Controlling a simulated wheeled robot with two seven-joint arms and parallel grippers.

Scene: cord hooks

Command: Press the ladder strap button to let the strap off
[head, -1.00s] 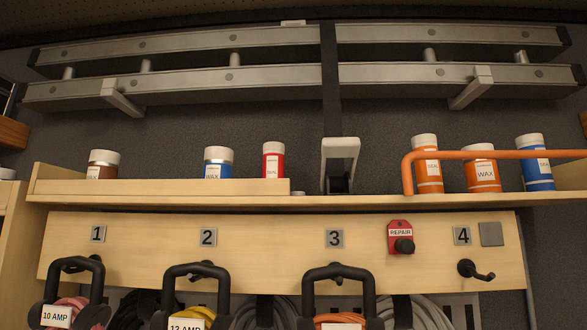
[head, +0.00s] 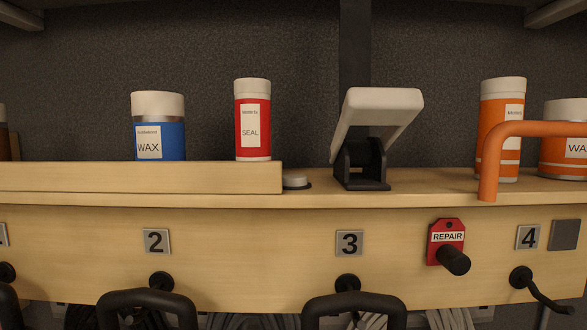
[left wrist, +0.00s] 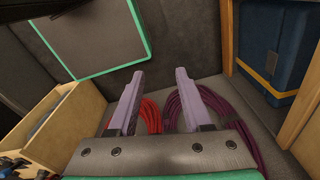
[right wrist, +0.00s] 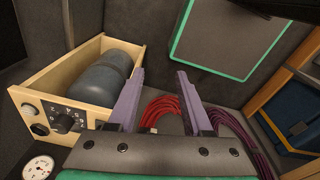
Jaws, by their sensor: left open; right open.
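A small pale round button (head: 296,181) on a dark base sits on the shelf, at the right end of the raised front board. Just right of it stands the strap buckle, a black base with a tilted white lever (head: 378,106). The dark strap (head: 355,50) runs up the wall behind it and out of the top of the head view. The ladder is out of view now. My left gripper (left wrist: 159,74) is open and empty in the left wrist view. My right gripper (right wrist: 160,76) is open and empty in the right wrist view. Neither shows in the head view.
A red seal can (head: 253,125) and a blue wax can (head: 159,130) stand behind the front board (head: 140,177). An orange rail (head: 490,160) crosses the shelf's right end before orange cans. A red repair tag (head: 446,238) and hooks hang below.

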